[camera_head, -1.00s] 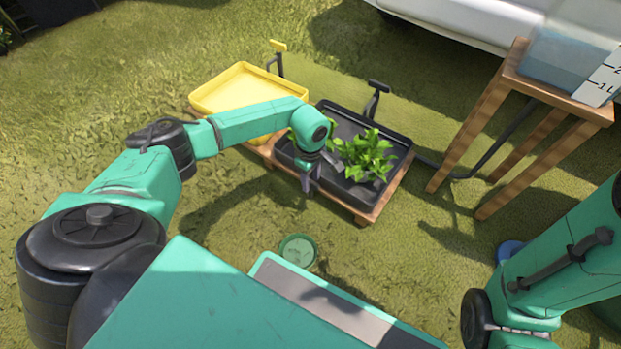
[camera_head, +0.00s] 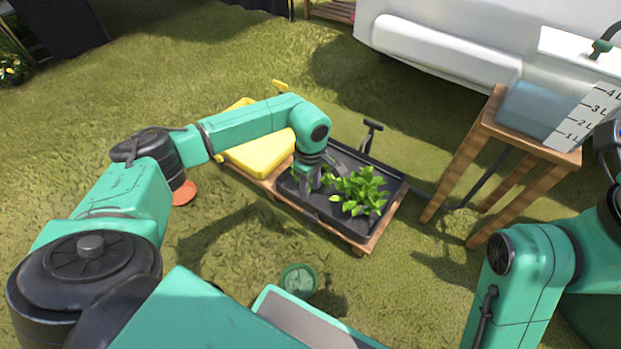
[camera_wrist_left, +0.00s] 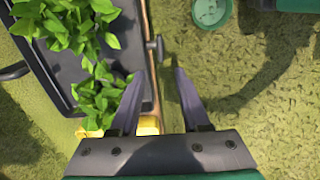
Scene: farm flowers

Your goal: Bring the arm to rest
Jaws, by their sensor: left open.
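My left gripper (camera_head: 310,188) is open, with nothing between its fingers. In the head view it points down at the left part of a black tray (camera_head: 374,242) holding leafy green plants (camera_head: 362,191). In the left wrist view the spread fingers (camera_wrist_left: 156,85) show beside the tray's edge, with leaves (camera_wrist_left: 95,97) close to one finger. Height above the tray is hard to tell. My left arm reaches in from the left, bent at the elbow. My right arm (camera_head: 530,275) shows at the right; its gripper is out of view.
A yellow tray (camera_head: 262,155), partly hidden by my left arm, shares a low wooden stand with the black tray. A green pot (camera_head: 298,280) stands on the grass in front. A wooden table (camera_head: 490,128) carries a marked water tank (camera_head: 540,110). A white vehicle (camera_head: 450,50) is behind.

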